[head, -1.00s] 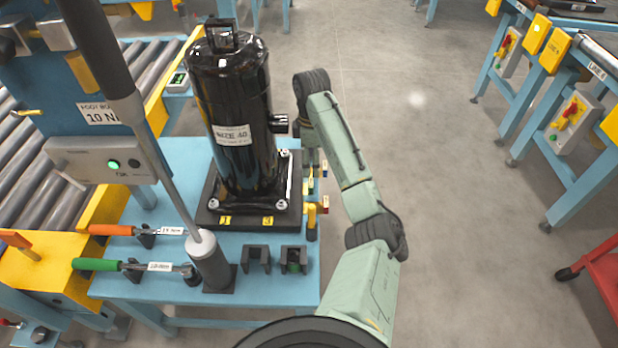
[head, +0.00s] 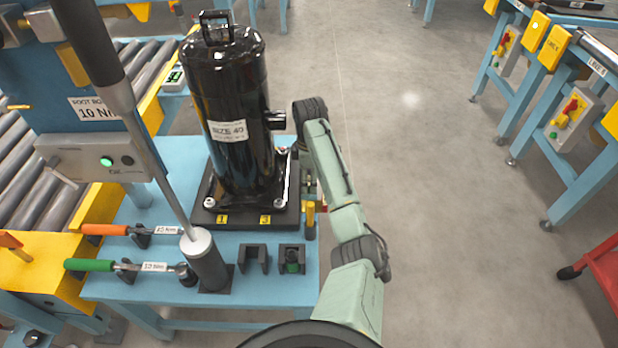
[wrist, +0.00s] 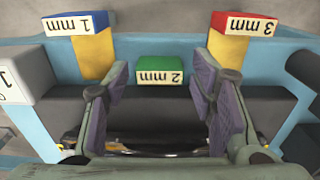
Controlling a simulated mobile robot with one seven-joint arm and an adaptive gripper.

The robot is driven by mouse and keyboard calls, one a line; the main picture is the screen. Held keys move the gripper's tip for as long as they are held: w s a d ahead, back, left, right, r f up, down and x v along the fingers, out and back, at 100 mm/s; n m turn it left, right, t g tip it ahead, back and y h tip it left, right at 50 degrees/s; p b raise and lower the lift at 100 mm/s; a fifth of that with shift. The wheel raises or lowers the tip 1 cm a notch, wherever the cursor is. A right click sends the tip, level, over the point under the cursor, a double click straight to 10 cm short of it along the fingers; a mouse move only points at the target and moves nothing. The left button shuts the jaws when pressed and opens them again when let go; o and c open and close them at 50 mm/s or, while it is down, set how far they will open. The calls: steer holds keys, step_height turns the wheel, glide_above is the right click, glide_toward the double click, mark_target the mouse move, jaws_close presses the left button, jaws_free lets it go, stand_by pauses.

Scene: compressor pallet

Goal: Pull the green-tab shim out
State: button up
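The green-tab shim (wrist: 160,70), marked 2 mm, lies in the wrist view between a blue-tab 1 mm shim (wrist: 80,24) and a red-tab 3 mm shim (wrist: 243,24). My gripper (wrist: 160,76) is open, with one finger on each side of the green tab and visible gaps between. I cannot tell whether the fingers reach the tab's depth. The green tab stands lower in the picture than its neighbours. In the head view the black compressor (head: 235,110) stands on a dark base (head: 243,218), and my arm hides the gripper and most of the tabs at its right side.
The blue table (head: 180,278) carries two black holders, one with a green item (head: 291,256), a grey post (head: 205,258), and green-handled (head: 90,265) and orange-handled (head: 105,230) torque wrenches. A roller conveyor (head: 35,190) is at left. Open floor (head: 430,200) lies right of my arm.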

jaws_close()
stand_by(0.4)
